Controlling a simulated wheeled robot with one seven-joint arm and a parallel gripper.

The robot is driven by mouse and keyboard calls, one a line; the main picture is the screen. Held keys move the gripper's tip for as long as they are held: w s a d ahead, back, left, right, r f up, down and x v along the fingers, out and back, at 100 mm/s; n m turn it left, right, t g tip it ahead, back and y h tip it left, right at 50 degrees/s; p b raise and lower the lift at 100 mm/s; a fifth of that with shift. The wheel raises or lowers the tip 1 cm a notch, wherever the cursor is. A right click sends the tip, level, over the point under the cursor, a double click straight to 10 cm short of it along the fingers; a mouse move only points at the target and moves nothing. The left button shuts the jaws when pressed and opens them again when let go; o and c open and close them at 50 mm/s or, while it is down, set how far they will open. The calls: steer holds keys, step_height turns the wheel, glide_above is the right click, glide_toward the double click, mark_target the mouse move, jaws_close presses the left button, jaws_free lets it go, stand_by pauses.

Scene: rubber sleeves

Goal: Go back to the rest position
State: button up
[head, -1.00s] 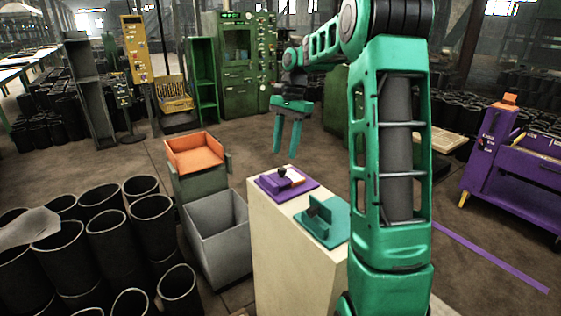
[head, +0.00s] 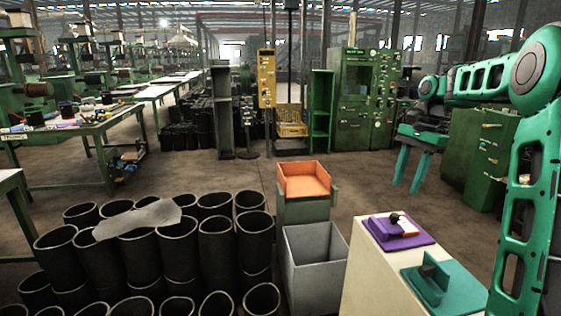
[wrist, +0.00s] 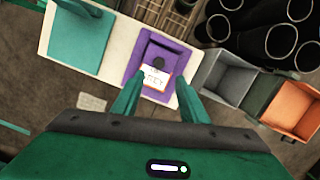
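My gripper (head: 411,170) is a green two-finger hand at the end of my green arm, at the right of the head view. Its fingers hang down, spread apart, with nothing between them. In the wrist view the two fingers (wrist: 159,100) show apart in front of a purple plate with a dark knob and a white label (wrist: 154,78). The gripper is raised above and behind the cream pedestal (head: 372,285), touching nothing.
On the pedestal sit a purple plate (head: 405,238) and a teal plate (head: 455,290). A grey bin (head: 315,265) and an orange tray (head: 303,178) stand left of it. Several black rubber sleeves (head: 178,250) crowd the left foreground. Open floor lies behind.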

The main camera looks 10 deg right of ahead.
steer(key=s+a+f+n, duration=0.2)
steer(key=s+f+n, duration=0.1)
steer(key=s, duration=0.8)
steer(key=s+a+f+n+h, duration=0.1)
steer(key=s+a+f+n, duration=0.1)
steer(key=s, duration=1)
steer(key=s+a+f+n+h, duration=0.1)
steer(key=s+a+f+n, duration=0.2)
steer(key=s, duration=0.9)
steer(key=shift+a+f+n+t, duration=0.3)
steer(key=shift+a+f, duration=0.25)
steer(key=shift+f, duration=0.35)
